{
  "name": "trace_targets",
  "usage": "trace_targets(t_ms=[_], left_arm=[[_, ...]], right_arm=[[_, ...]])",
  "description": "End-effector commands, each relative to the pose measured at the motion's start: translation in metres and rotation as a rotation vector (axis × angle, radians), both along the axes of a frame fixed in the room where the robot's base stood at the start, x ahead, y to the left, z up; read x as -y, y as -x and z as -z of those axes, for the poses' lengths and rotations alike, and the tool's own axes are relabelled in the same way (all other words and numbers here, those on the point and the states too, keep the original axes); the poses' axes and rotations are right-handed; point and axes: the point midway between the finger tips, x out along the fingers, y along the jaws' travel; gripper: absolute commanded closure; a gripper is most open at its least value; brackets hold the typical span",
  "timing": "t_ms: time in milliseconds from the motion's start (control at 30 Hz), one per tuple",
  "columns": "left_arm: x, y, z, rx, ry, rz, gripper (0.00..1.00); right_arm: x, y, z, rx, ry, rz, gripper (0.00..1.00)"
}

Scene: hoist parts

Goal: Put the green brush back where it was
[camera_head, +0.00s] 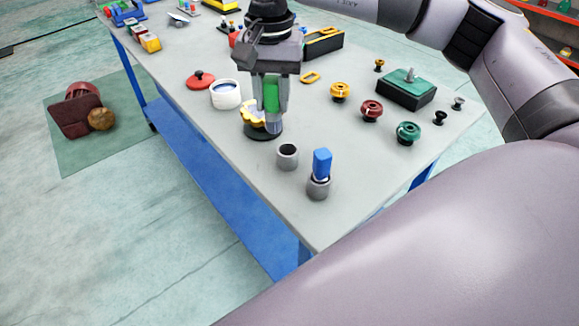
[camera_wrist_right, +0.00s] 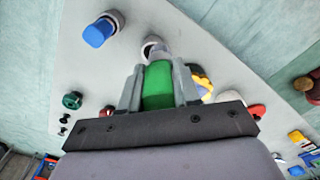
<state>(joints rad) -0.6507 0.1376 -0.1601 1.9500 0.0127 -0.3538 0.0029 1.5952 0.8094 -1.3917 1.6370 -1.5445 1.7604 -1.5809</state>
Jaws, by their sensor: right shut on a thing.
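My right gripper (camera_head: 271,108) is shut on the green brush (camera_head: 271,91) and points down over the table. The brush also shows between the fingers in the right wrist view (camera_wrist_right: 158,86), its greyish end towards the empty cup. An empty grey cup (camera_head: 287,156) stands just in front of the gripper; it also shows in the wrist view (camera_wrist_right: 151,46). A second grey cup (camera_head: 318,190) holds a blue brush (camera_head: 321,162) upright. I cannot tell the exact height of the green brush above the table. My left gripper is not in view.
A yellow part (camera_head: 249,115) on a dark round base (camera_head: 263,134) is close by the gripper. A white pot (camera_head: 226,95) and red lid (camera_head: 200,80) lie left. Yellow, red and green (camera_head: 408,133) knobs stand right.

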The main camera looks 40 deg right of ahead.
Motion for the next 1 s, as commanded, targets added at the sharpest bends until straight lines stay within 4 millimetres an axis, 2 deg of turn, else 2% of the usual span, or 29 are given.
trace_targets(t_ms=[33,200,400,500,567,667,800,1000], left_arm=[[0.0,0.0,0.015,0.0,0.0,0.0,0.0],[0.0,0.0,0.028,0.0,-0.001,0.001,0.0],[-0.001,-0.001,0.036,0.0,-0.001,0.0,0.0],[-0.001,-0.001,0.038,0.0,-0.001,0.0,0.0],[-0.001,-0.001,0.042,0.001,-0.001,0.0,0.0],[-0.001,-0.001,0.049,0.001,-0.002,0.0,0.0],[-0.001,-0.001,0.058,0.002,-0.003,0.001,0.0],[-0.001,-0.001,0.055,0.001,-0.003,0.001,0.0]], right_arm=[[0.007,-0.006,-0.003,0.002,-0.002,0.116,0.99],[0.026,-0.012,-0.044,-0.003,-0.004,0.469,0.99],[0.038,-0.011,-0.075,-0.006,-0.002,0.707,0.99],[0.04,-0.01,-0.077,-0.008,-0.002,0.752,0.99],[0.04,-0.01,-0.071,-0.01,-0.001,0.764,0.99],[0.041,-0.009,-0.05,-0.014,0.0,0.766,0.99],[0.041,-0.009,-0.014,-0.015,0.002,0.764,0.99],[0.041,-0.009,0.035,-0.012,0.002,0.766,0.99]])
